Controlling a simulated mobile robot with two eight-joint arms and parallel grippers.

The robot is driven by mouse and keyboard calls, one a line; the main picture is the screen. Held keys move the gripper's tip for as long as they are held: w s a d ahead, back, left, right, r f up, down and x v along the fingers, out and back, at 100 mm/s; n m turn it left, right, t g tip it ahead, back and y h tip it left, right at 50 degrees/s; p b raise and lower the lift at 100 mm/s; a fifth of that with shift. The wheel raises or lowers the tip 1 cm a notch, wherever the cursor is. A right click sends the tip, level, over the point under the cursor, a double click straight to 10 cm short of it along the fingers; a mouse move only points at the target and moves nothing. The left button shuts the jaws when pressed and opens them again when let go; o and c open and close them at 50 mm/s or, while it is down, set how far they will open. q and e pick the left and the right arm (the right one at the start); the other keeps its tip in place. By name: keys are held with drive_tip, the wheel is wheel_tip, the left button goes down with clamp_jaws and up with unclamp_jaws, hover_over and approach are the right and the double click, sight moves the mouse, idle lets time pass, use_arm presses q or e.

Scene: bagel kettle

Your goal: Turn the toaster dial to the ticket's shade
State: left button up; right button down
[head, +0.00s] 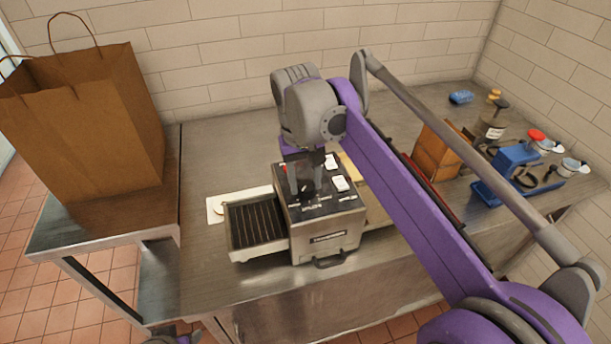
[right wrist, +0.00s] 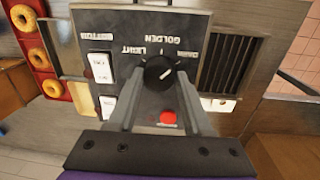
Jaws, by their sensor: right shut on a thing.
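The steel toaster (head: 327,243) stands on the steel table with its panel facing up. Its black dial (right wrist: 158,72) sits on the panel, with a pale pointer line slanting to the upper right in the right wrist view. The shade words around it appear upside down; GOLDEN and LIGHT are readable, and a third at the right is too small to read surely. My right gripper (head: 312,192) is lowered onto the panel from above. In the right wrist view my right gripper (right wrist: 160,88) is shut on the dial. I cannot make out a ticket.
White switches (head: 340,183) and a red button (right wrist: 168,117) lie close to the dial. A grill rack (head: 256,225) extends left. A red tray (right wrist: 55,88) holds bagels. A paper bag (head: 85,120) stands left; a blue stand (head: 515,160) and jars stand right.

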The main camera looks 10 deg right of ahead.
sight(302, 185)
use_arm(q)
drive_tip(key=shift+w+r+p, duration=0.25)
drive_tip(key=shift+r+p, duration=0.1)
drive_tip(key=shift+r, duration=0.3)
use_arm(e)
drive_tip(key=shift+r+m, duration=0.1)
drive_tip(key=shift+m, duration=1.5)
drive_tip(key=shift+c, duration=1.6)
unclamp_jaws()
use_arm(q)
drive_tip(key=shift+w+r+p, duration=0.25)
drive_tip(key=shift+r+p, duration=0.1)
drive_tip(key=shift+r, duration=0.15)
drive_tip(key=shift+w+r+p, duration=0.2)
drive_tip(key=shift+r+p, duration=0.15)
drive_tip(key=shift+r, duration=0.15)
use_arm(e)
wheel_tip(302, 185, up, 11)
drive_tip(key=shift+w+a, duration=0.15)
drive_tip(key=shift+a, duration=0.2)
drive_tip(key=shift+f, duration=0.2)
